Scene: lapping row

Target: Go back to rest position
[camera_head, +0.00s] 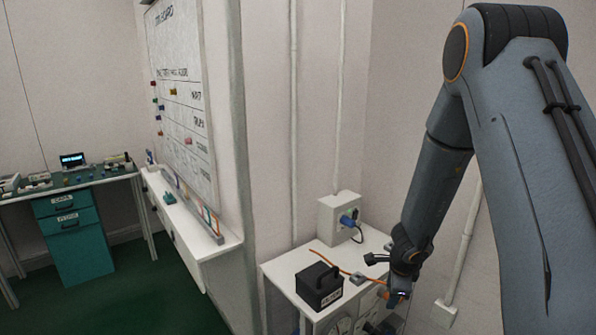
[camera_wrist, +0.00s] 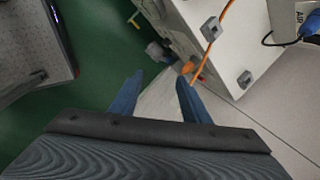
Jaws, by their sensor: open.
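My arm comes in from the right side of the head view and bends down toward a small white table (camera_head: 283,270). My gripper (camera_head: 398,297) is small and partly dark there, near the table's right edge. In the wrist view my gripper (camera_wrist: 157,86) shows two blue fingers standing apart, with nothing held between them. Beyond the fingers are a pale surface, green floor (camera_wrist: 105,60) and the white table (camera_wrist: 190,25), seen from a steep angle.
An orange cable (camera_head: 330,262) lies there, also in the wrist view (camera_wrist: 212,45). A grey wall box with a blue plug (camera_head: 348,219) is behind. A whiteboard (camera_head: 180,90) and desk (camera_head: 110,178) are left; green floor (camera_head: 150,290) is open.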

